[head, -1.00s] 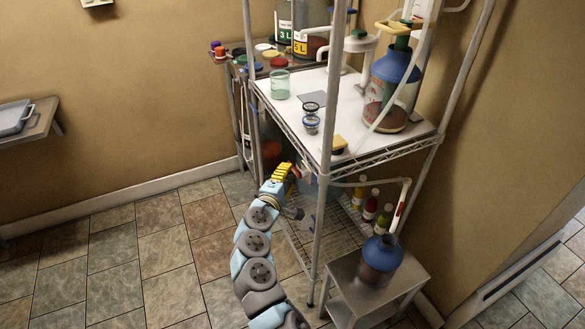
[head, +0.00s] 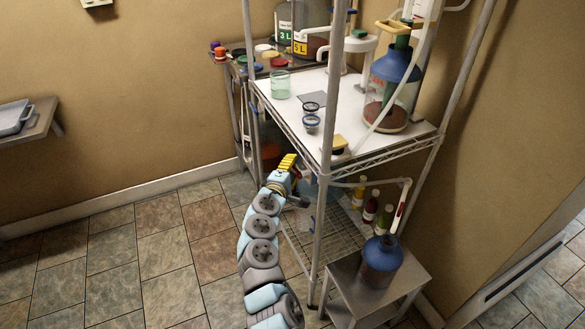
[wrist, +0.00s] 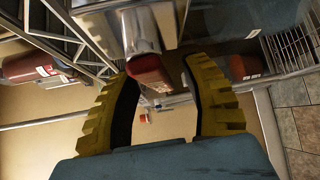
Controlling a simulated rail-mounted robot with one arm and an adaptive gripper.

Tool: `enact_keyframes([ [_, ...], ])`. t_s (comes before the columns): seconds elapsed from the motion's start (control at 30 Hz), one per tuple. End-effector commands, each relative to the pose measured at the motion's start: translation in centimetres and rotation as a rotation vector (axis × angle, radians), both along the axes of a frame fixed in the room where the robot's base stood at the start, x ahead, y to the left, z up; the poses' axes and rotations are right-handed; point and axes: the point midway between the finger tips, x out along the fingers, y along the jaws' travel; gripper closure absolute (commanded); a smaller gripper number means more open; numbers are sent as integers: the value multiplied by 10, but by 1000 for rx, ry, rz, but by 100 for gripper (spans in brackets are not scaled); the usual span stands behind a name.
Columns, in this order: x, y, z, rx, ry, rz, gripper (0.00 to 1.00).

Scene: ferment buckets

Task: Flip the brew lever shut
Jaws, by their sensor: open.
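In the wrist view a red grip on a pale metal stem (wrist: 150,72) hangs between the fingertips; it looks like the brew lever. My gripper (wrist: 163,82) is open, with one yellow finger on each side of the red grip. The grip looks nearer the left finger; I cannot tell whether they touch. In the head view my gripper (head: 287,163) is at the left side of the wire rack, below the white upper shelf. The lever cannot be made out there. A pale blue vessel (head: 309,187) stands behind the front post, partly hidden.
The rack's front post (head: 327,150) stands just right of my gripper. The white shelf (head: 330,115) above carries a blue-topped bucket (head: 391,85) and jars. A metal stool (head: 350,287) with another blue-topped bucket (head: 381,257) is at lower right. Floor to the left is clear.

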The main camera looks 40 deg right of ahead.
Motion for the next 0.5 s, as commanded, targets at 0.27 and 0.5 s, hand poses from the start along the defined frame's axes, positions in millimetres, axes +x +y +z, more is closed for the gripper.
enact_keyframes([
  [0.27, 0, 0, 0, 0, 0, 0, 100],
  [0.5, 0, 0, -1, 1, 0, 0, 100],
])
